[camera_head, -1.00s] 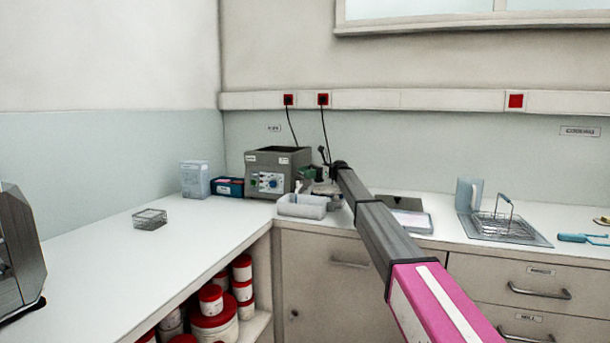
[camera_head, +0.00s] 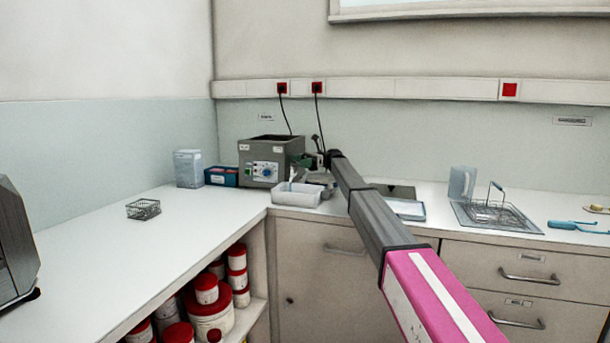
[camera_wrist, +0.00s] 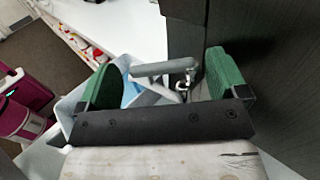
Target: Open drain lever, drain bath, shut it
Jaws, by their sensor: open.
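The bath (camera_head: 262,172) is a grey box with a dial panel, standing on the counter near the corner. In the wrist view, the grey drain lever (camera_wrist: 152,70) lies crosswise between my gripper's green fingers, beside a shiny metal fitting (camera_wrist: 184,82) near the dark bath wall (camera_wrist: 187,35). My gripper (camera_wrist: 162,66) is open, its fingers on either side of the lever; contact is unclear. A pale tray (camera_head: 297,197) stands in front of the bath, and its bluish inside shows below the lever in the wrist view (camera_wrist: 146,98). My gripper is small and partly hidden in the head view.
A clear container (camera_head: 188,169) and a dark blue box (camera_head: 221,176) stand left of the bath. A wire basket (camera_head: 143,209) sits on the left counter. To the right are a jug (camera_head: 461,183) and another basket (camera_head: 497,212) on a tray. The left counter is mostly clear.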

